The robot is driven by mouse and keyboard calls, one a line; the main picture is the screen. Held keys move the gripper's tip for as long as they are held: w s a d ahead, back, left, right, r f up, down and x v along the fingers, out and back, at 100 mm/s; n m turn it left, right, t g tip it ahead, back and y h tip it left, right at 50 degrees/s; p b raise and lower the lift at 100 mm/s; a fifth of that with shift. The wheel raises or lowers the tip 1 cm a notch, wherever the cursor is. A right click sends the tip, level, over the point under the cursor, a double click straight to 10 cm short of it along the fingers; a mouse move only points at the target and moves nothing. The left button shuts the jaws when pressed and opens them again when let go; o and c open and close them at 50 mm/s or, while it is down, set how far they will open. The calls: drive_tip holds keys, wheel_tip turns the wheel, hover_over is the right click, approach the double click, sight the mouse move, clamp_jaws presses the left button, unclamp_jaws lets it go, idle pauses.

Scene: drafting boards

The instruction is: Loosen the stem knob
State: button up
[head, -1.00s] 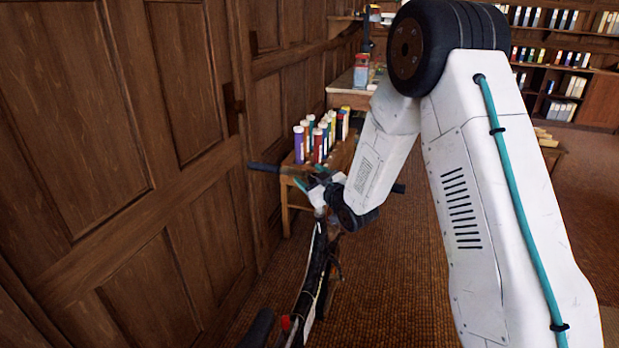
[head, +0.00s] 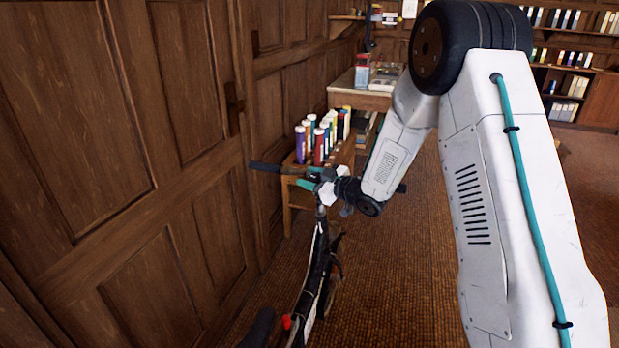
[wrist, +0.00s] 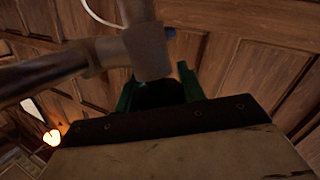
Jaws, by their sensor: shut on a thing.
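A folding bicycle (head: 315,268) stands upright by the panelled wall, with its handlebar (head: 267,168) across the top of the stem. My gripper (head: 311,181) is at the stem, just below the handlebar, reaching in from the right. In the wrist view, the green fingers of my gripper (wrist: 158,86) stand either side of a dark piece, the stem knob (wrist: 160,94), and are shut on it. The knob is mostly in shadow, and in the head view my gripper hides it. The grey clamp of the handlebar (wrist: 148,52) lies just beyond the fingers.
The wood-panelled wall (head: 110,150) is close on the left. A small wooden stand with several coloured tubes (head: 318,143) is behind the handlebar, and a table (head: 360,97) stands farther back. The carpet (head: 405,265) right of the bicycle is clear.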

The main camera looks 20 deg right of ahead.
drive_tip(key=n+g+y, duration=0.1)
drive_tip(key=g, duration=0.1)
drive_tip(key=n+g+y, duration=0.1)
drive_tip(key=n+g, duration=0.1)
drive_tip(key=shift+s+a+n+y, duration=0.1)
drive_tip(key=shift+s+n+y, duration=0.05)
drive_tip(key=shift+n+y, duration=0.15)
drive_tip(key=shift+s+n+g+y, duration=0.2)
drive_tip(key=shift+n+g+y, duration=0.3)
drive_tip(key=shift+n+g, duration=1.1)
drive_tip(key=shift+g, duration=0.4)
drive_tip(key=o, duration=1)
drive_tip(key=shift+c, duration=0.2)
drive_tip(key=shift+a, duration=0.1)
drive_tip(key=shift+f, duration=0.1)
